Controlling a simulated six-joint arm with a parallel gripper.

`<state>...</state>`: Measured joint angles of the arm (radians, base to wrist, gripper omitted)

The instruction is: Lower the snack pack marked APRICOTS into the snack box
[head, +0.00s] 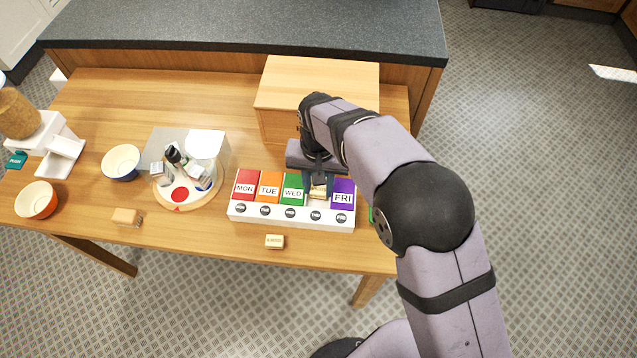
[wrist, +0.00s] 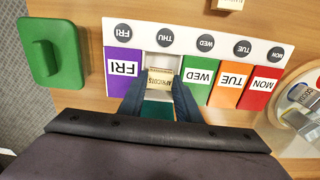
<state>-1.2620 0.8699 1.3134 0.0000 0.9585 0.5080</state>
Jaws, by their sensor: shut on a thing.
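The white snack box (head: 291,217) lies on the wooden table, with day lids MON, TUE, WED and FRI in place. The THU compartment (wrist: 163,57) is uncovered, between the WED and FRI lids. My gripper (wrist: 158,88) is shut on the tan snack pack marked APRICOTS (wrist: 160,77), a finger on each side. The pack is over or within the mouth of the THU compartment; its exact depth is hard to tell. In the head view my gripper (head: 319,185) and the pack (head: 318,192) show at the THU slot, partly behind the wrist.
A green lid with a handle (wrist: 52,48) lies beside the box's FRI end. Another small pack (head: 275,241) lies in front. A round tray of items (head: 180,195), bowls (head: 122,162) and a tan block (head: 127,216) stand left. A wooden box (head: 317,85) stands behind.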

